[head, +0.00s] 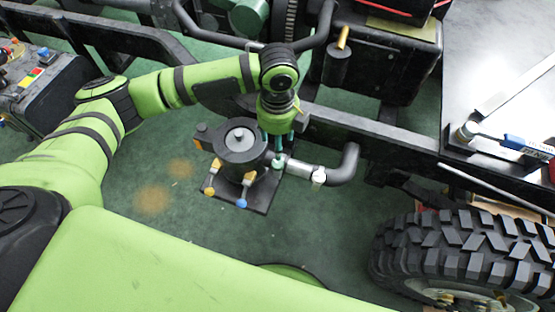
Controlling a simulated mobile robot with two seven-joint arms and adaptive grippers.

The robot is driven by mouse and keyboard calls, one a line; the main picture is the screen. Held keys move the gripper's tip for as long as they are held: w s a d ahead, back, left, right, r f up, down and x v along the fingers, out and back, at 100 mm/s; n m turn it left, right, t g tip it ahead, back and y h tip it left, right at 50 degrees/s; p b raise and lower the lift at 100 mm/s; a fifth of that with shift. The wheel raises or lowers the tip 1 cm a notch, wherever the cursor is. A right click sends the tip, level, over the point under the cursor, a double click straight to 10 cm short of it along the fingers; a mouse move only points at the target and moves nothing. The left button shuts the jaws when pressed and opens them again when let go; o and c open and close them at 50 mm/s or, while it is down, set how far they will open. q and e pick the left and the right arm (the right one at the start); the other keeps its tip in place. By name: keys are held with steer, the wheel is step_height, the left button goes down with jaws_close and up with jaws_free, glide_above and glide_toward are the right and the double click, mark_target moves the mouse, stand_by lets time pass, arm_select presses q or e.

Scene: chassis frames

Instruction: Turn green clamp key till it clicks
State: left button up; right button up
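A dark round housing (239,142) with a grey cap stands on a dark square plate in the middle of the head view. Around it are small clamp keys with coloured ball ends. The green clamp key (278,162) is at its right side, with a teal ball end showing. My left gripper (279,146) comes down from above over this key, and its fingers overlap the key in the picture. The fingers are small and partly merge with the teal parts, so I cannot tell whether they grip. My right gripper is out of view.
Orange (210,191) and blue (242,203) ball ends sit at the housing's near side. A dark bent pipe (340,168) with a white fitting runs right. Black frame rails (380,140) lie behind, and a large tyre (465,258) lies lower right. The green floor nearby is clear.

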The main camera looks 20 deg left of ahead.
mark_target(277, 164)
arm_select(q)
steer(key=n, duration=0.3)
steer(key=f+n+b, duration=0.1)
steer(key=n, duration=0.4)
steer(key=shift+f+n+b, duration=0.3)
steer(key=shift+n, duration=0.1)
steer(key=n, duration=0.3)
steer(key=n+b, duration=0.1)
steer(key=n, duration=0.1)
steer(key=shift+f, duration=0.35)
steer(key=n, duration=0.4)
steer(key=n+b, duration=0.1)
steer(key=shift+f+n, duration=0.35)
steer(key=shift+n, duration=0.05)
steer(key=n, duration=0.3)
steer(key=n+b, duration=0.1)
steer(key=n, duration=0.1)
steer(key=shift+f+n, duration=0.3)
steer(key=shift+f+b, duration=0.3)
steer(key=shift+f, duration=3.2)
jaws_close()
